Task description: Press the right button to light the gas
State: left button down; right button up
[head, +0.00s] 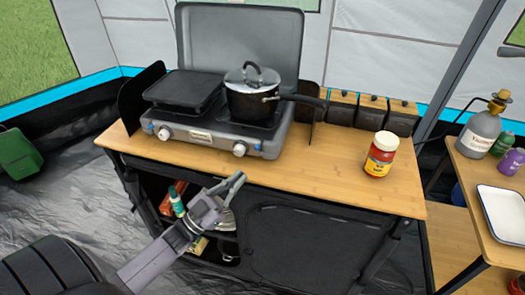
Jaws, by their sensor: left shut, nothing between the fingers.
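A grey camping stove (214,131) with its lid raised stands on the wooden counter (300,185). Two knob-like buttons are on its front: the left button (164,133) and the right button (240,149). A black griddle (184,89) lies on the left burner. A black pot (250,103) with a lid sits on the right burner, handle pointing right. My left gripper (239,177) is shut and empty, in front of the counter's front edge, below the right button and apart from it in the picture. My right gripper is not in view.
A red-labelled jar (380,155) stands on the counter's right part. Several dark canisters (371,112) stand behind it. A side table at right holds a gas bottle (481,132) and a white tray (503,217). The counter's front strip is clear.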

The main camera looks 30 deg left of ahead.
aim_at(257, 147)
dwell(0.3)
pick_arm(q)
jog(key=w+b, duration=0.1)
jog(key=w, duration=0.1)
jog(key=w+a+b, duration=0.1)
jog(key=w+b, duration=0.1)
jog(key=w, duration=0.1)
jog(key=w+b, duration=0.1)
jog(key=w, duration=0.1)
jog(key=shift+w+a+f, duration=0.1)
jog(key=shift+w+a, duration=0.1)
jog(key=shift+a, duration=0.2)
jog(key=shift+w+a+b, duration=0.2)
jog(key=shift+w+b, duration=0.15)
jog(key=shift+w, duration=0.3)
jog(key=shift+w, duration=0.1)
dwell(0.6)
jog(key=shift+w+a, duration=0.1)
jog(key=shift+w, duration=0.2)
jog(key=shift+w+a+r+b, duration=0.1)
jog(key=shift+w+r+b, duration=0.1)
jog(key=shift+w+b, duration=0.3)
dwell(1.2)
jog(key=shift+s, duration=0.15)
jog(key=shift+s+d+f+p, duration=0.2)
jog(key=shift+s+f+p, duration=0.15)
jog(key=shift+s+f, duration=0.1)
jog(key=shift+s, duration=0.15)
